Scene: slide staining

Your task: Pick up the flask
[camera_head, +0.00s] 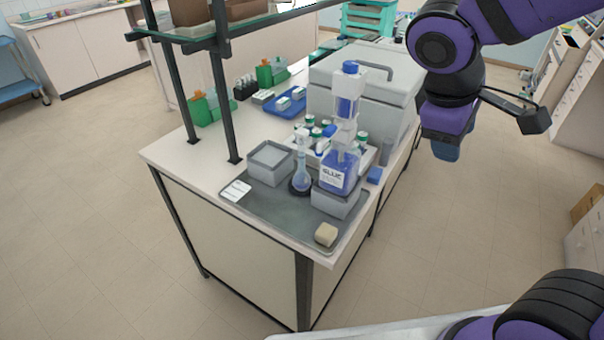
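A small glass flask (301,181) with a narrow neck, a round body and blue liquid in it stands upright on a dark base on the grey tray (258,208). It is between a grey square container and a bottle of blue liquid (337,170) with a printed label. My gripper (446,153) hangs in the upper right, pointing down, right of the bench and well apart from the flask. Its fingers are small and partly hidden, so I cannot tell whether they are open or shut.
The grey square container (270,162) is left of the flask. A rack of green-capped bottles (318,135) and a large grey box (366,90) stand behind. A sponge-like block (326,234) lies at the tray's front. Shelf posts (224,95) rise at left.

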